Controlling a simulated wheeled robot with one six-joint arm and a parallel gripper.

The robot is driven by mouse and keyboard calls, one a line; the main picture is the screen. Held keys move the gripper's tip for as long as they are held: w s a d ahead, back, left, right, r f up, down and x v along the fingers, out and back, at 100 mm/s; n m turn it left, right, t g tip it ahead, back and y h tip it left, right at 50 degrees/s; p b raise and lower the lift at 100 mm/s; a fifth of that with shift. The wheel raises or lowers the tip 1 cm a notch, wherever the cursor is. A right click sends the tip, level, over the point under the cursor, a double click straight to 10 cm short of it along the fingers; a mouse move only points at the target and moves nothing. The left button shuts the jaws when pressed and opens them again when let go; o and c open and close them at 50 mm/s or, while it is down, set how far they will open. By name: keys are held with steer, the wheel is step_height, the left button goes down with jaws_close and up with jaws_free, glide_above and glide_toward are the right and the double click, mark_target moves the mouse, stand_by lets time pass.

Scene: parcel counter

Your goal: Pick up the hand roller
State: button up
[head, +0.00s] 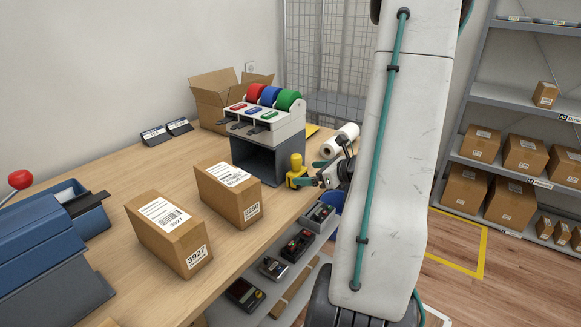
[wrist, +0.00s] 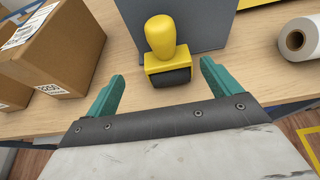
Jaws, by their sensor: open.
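The hand roller (head: 296,163) is yellow, with a rounded knob handle on a block and a dark lower part. It stands upright on the wooden counter (head: 232,245), near its right edge. My gripper (head: 308,173) is just right of it in the head view. In the wrist view the hand roller (wrist: 166,50) lies ahead, roughly between the lines of the two teal fingers. My gripper (wrist: 162,72) is open and empty, with a finger to each side of the roller's base. I cannot tell how far the fingertips reach past it.
A grey tape-dispenser stand (head: 265,125) rises right behind the roller. A white paper roll (head: 340,140) lies behind my gripper. Two labelled boxes (head: 168,233) (head: 228,192) stand to the left. A shelf (head: 285,262) with several devices lies below the counter edge.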

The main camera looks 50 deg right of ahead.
mark_target(302, 172)
steer(key=x, duration=0.4)
steer(key=d+x, duration=0.1)
steer(key=x, duration=0.1)
steer(key=shift+w+f, duration=0.25)
steer(key=shift+w, duration=0.05)
steer(key=c, duration=1.1)
